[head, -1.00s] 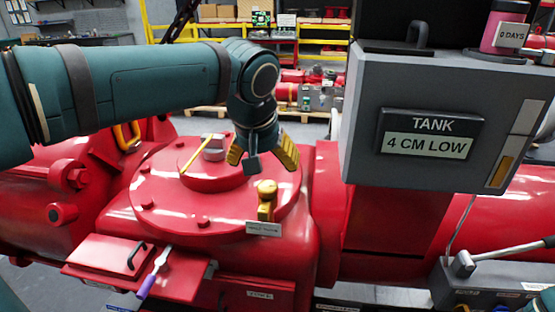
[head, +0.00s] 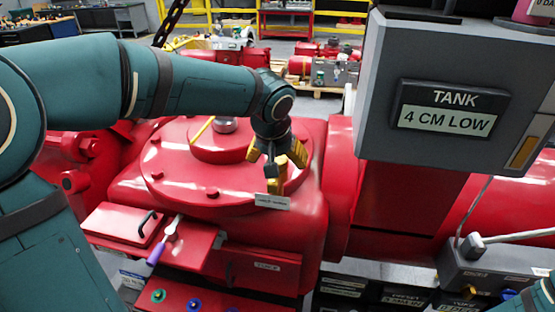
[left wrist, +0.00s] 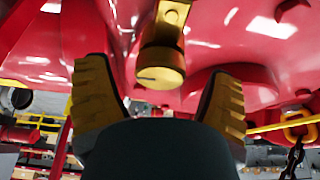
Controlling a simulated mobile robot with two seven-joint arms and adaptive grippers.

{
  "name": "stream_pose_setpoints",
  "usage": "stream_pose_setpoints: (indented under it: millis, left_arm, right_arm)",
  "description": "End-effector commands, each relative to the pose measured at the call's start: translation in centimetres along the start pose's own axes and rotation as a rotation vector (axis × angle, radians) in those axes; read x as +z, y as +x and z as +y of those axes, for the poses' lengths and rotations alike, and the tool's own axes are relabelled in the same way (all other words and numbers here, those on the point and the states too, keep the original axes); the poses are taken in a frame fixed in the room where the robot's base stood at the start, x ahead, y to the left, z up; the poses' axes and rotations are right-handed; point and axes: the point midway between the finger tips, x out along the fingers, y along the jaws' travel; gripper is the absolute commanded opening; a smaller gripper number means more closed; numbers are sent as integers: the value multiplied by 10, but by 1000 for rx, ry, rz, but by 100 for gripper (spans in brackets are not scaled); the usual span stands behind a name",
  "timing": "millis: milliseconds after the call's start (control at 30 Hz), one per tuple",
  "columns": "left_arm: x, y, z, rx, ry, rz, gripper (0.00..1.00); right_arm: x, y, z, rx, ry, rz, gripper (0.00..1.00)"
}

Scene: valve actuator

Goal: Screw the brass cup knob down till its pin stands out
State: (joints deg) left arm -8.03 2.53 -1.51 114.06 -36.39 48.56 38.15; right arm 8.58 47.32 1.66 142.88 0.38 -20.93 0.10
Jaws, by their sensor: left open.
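In the left wrist view the knob (left wrist: 160,70) shows between the two spread fingers (left wrist: 160,95), apart from both. A dark mark shows on its round end face. I cannot see a pin standing out.
A grey box with a "TANK 4 CM LOW" sign (head: 450,110) hangs close on the right. A purple-handled tool (head: 164,241) lies on the red ledge at front left. A grey box with a lever (head: 490,262) stands at the right.

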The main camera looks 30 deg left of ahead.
Motion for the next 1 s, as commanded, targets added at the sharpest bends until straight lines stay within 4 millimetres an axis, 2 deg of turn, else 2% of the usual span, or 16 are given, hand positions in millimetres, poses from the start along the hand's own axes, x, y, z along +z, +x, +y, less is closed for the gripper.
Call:
stream_pose_setpoints:
  millis: [367, 400, 467, 500, 600, 1000]
  left_arm:
    - [0, 6, 0, 0, 0, 0, 83]
    - [0, 6, 0, 0, 0, 0, 79]
    - [0, 6, 0, 0, 0, 0, 58]
    - [0, 6, 0, 0, 0, 0, 44]
    - [0, 6, 0, 0, 0, 0, 14]
    - [0, 6, -1, 22, 54, 0, 13]
  right_arm:
    - [0, 0, 0, 0, 0, 0, 47]
    - [0, 0, 0, 0, 0, 0, 47]
    - [0, 0, 0, 0, 0, 0, 47]
    - [0, 0, 0, 0, 0, 0, 47]
    - [0, 0, 0, 0, 0, 0, 47]
    - [0, -2, -1, 0, 0, 0, 47]
